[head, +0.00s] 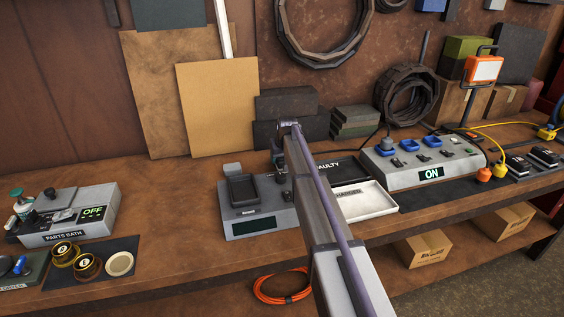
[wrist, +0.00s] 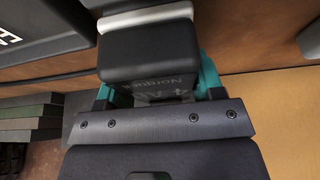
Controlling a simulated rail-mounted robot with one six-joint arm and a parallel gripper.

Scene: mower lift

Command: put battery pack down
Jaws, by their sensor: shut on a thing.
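The battery pack (wrist: 148,55) is a dark block with pale lettering, seen upside down in the wrist view. My gripper (wrist: 158,88) is shut on it, with a teal part showing on each side. In the head view my arm reaches over the bench, and its end is mostly hidden behind its own links.
A parts bath (head: 80,213) reading OFF stands at the left, with round parts on a dark mat. A power unit (head: 425,165) reading ON and an orange lamp stand right. Stacked blocks (head: 290,115) and boards line the back wall. Bare wood lies left of the station.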

